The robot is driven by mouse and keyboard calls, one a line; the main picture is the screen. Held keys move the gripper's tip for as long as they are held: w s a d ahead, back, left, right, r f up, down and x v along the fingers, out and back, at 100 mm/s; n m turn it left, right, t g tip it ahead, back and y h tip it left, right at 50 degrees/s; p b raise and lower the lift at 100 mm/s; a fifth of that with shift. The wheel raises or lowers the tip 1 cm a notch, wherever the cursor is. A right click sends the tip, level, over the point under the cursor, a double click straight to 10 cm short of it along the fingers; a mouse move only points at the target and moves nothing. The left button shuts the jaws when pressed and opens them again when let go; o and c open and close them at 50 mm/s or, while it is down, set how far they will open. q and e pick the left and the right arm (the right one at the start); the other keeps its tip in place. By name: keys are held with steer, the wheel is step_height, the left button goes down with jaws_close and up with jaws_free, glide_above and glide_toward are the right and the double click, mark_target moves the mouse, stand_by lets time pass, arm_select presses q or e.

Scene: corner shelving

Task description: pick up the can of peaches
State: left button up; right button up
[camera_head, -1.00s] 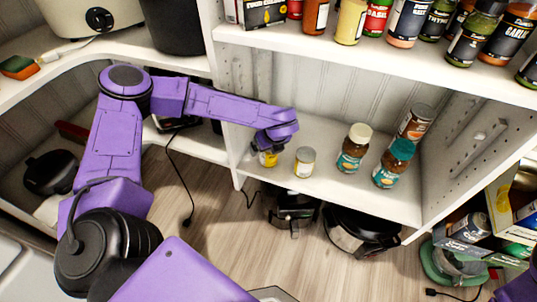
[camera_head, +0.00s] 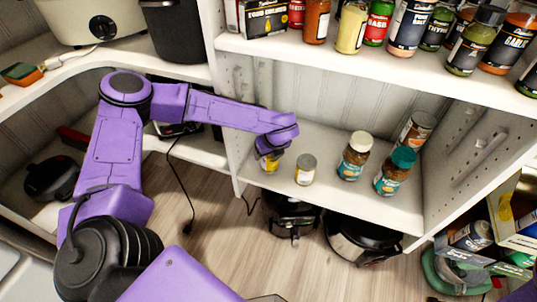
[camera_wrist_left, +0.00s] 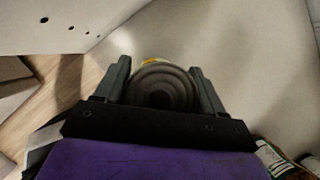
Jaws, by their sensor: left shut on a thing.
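A small can with a yellow label (camera_head: 270,163), whose wording I cannot read, is at the left end of the lower shelf, partly hidden by my left gripper (camera_head: 271,153). I take it for the can of peaches. In the left wrist view the round grey end of the can (camera_wrist_left: 163,85) sits between the two dark fingers of the gripper (camera_wrist_left: 163,82), which is shut on it. I cannot tell whether the can touches the shelf. My right gripper is not in view.
A second small can (camera_head: 305,170) stands just right of the held one. Jars with white (camera_head: 354,157) and teal lids (camera_head: 394,172) and a taller can (camera_head: 415,132) stand further right. The upper shelf (camera_head: 330,59), holding spice jars, hangs above. A white upright (camera_head: 225,90) is close left.

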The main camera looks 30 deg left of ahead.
arm_select(q)
steer(key=s+d+r+p, duration=0.3)
steer(key=s+d+r, duration=0.6)
steer(key=d+r, duration=0.25)
steer(key=w+a+f+p, duration=0.2)
steer(key=a, duration=0.2)
steer(key=w+a+f+m+p, duration=0.1)
steer(key=w+a+f+p, duration=0.1)
steer(key=a+f, duration=0.1)
steer(key=w+a+f+m+p, duration=0.1)
steer(key=w+a+f+p, duration=0.1)
steer(key=a+f, duration=0.1)
steer(key=shift+a+t+h, duration=0.3)
steer(key=shift+a, duration=0.6)
steer(key=w+m, duration=0.1)
steer(key=w+f+m, duration=0.1)
steer(key=w, duration=0.1)
steer(key=shift+w+f+t+h, duration=0.2)
steer(key=shift+w+t+h, duration=0.1)
steer(key=shift+t, duration=0.1)
steer(key=shift+d+f, duration=0.1)
steer(key=shift+d, duration=0.05)
steer(key=shift+f+b, duration=1.15)
steer(key=shift+f, duration=0.35)
steer(key=shift+f+b, duration=0.3)
